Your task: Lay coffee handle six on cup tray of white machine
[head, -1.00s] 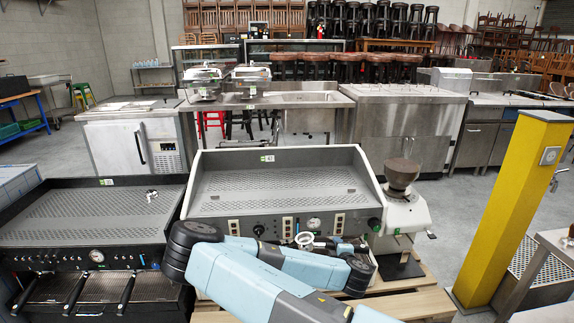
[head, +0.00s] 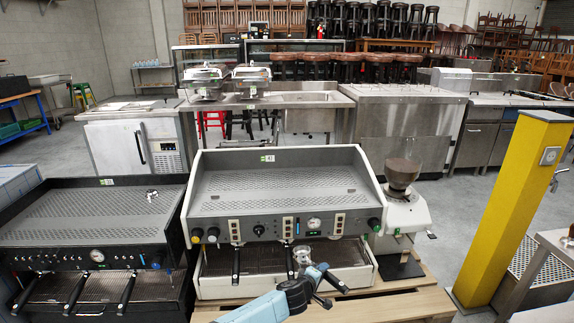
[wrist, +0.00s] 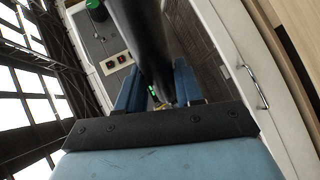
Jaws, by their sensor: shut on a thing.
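The white machine (head: 280,215) stands in the middle of the head view, with its grey perforated cup tray (head: 275,190) on top, bare and bordered by raised sides. My gripper (head: 316,275) is in front of the machine's right half, below the level of the cup tray. It is shut on a coffee handle, whose metal basket (head: 302,255) points up towards the front panel. In the wrist view the black handle (wrist: 143,40) runs between the blue fingers of my gripper (wrist: 158,88). No number is readable on it.
Two black handles (head: 236,264) hang from the machine's front. A grinder (head: 402,205) stands close to its right. A black machine (head: 90,235) stands close to its left, with a small metal item (head: 151,195) on top. A yellow post (head: 515,210) rises at right.

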